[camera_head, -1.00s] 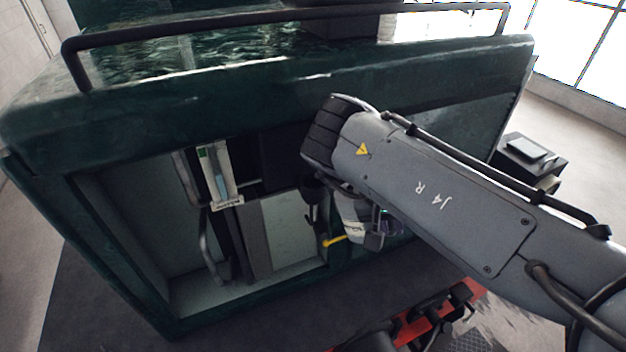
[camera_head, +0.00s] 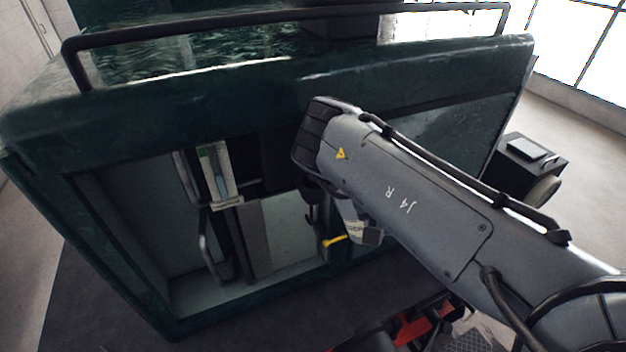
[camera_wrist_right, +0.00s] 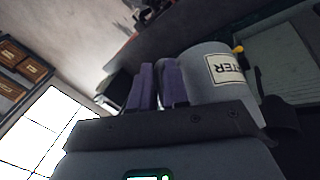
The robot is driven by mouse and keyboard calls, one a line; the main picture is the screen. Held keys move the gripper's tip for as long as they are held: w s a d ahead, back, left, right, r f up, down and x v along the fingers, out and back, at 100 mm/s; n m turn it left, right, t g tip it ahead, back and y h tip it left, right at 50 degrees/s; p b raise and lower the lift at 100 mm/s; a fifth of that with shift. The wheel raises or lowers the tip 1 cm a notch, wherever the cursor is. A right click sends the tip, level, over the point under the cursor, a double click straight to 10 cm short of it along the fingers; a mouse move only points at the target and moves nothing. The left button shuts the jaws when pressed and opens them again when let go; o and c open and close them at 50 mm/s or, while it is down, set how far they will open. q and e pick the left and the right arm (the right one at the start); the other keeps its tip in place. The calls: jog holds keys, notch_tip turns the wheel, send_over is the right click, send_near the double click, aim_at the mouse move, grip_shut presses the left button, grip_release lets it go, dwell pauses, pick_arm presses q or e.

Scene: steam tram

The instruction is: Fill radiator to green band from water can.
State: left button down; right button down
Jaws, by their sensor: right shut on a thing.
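The water can is a grey can with a white label; it shows beside my right forearm in the head view (camera_head: 357,232) and large in the right wrist view (camera_wrist_right: 205,62). My right gripper's purple fingers (camera_wrist_right: 157,88) are shut at the can's side; the exact grip point is hidden. In the head view the forearm hides this gripper. A sight gauge (camera_head: 220,178) with a pale tube and a green mark near its top stands inside the open dark green tram body (camera_head: 120,120). The radiator's filler opening cannot be made out. My left gripper is not in view.
A yellow-handled lever (camera_head: 334,241) sits close to the can's left. A dark bent pipe (camera_head: 208,250) runs below the gauge. A black rail (camera_head: 280,17) crosses the tram's top. A dark box (camera_head: 530,160) stands at the right.

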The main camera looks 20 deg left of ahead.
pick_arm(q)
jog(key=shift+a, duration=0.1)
pick_arm(e)
jog(key=shift+a+r, duration=0.1)
jog(key=shift+r, duration=0.55)
dwell(0.4)
